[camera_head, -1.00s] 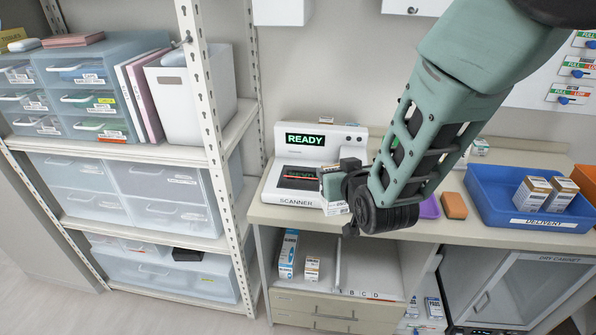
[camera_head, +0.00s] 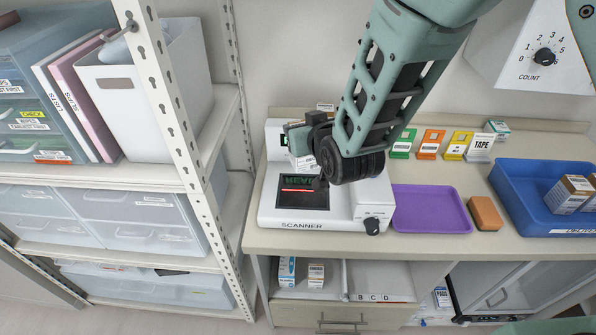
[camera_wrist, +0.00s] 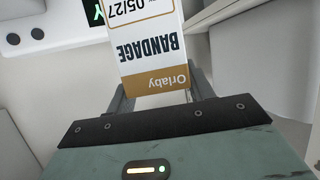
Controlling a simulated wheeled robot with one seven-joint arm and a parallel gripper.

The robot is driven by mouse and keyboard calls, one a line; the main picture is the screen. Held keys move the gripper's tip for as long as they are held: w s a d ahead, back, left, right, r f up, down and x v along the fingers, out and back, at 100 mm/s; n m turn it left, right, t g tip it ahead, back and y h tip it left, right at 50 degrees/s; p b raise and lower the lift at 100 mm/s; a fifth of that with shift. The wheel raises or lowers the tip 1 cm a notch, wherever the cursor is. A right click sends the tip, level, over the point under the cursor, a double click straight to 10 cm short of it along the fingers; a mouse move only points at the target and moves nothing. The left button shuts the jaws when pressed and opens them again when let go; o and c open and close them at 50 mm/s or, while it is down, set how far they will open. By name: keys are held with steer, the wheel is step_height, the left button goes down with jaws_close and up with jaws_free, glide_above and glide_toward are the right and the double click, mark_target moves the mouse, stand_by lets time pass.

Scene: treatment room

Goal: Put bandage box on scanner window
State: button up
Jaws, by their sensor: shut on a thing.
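The bandage box (camera_wrist: 147,40), white with a gold band and the word BANDAGE, is between the fingers of my gripper (camera_wrist: 155,92) in the wrist view. In the head view my gripper (camera_head: 306,136) is shut on it, and part of the box (camera_head: 303,165) shows below the fingers. The box is held over the back part of the scanner (camera_head: 275,218), in front of its display, which is mostly hidden. The scanner window (camera_head: 298,200) is dark with a red line and a greenish reflection; nothing lies on its visible part.
A knob (camera_head: 373,226) sits at the scanner's front right. A purple tray (camera_head: 430,209), an orange block (camera_head: 485,213) and a blue delivery bin (camera_head: 530,205) stand to the right. Coloured cards (camera_head: 431,143) stand behind. A shelf post (camera_head: 185,110) rises at left.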

mark_target(308, 166)
step_height(308, 166, down, 9)
steer(key=p, duration=0.2)
steer(key=shift+r+p, duration=0.1)
steer(key=shift+p, duration=0.3)
steer(key=shift+f, duration=0.3)
steer(key=shift+f, duration=0.1)
steer(key=shift+f+b, duration=0.15)
steer(key=shift+b, duration=0.15)
steer(key=o, duration=1)
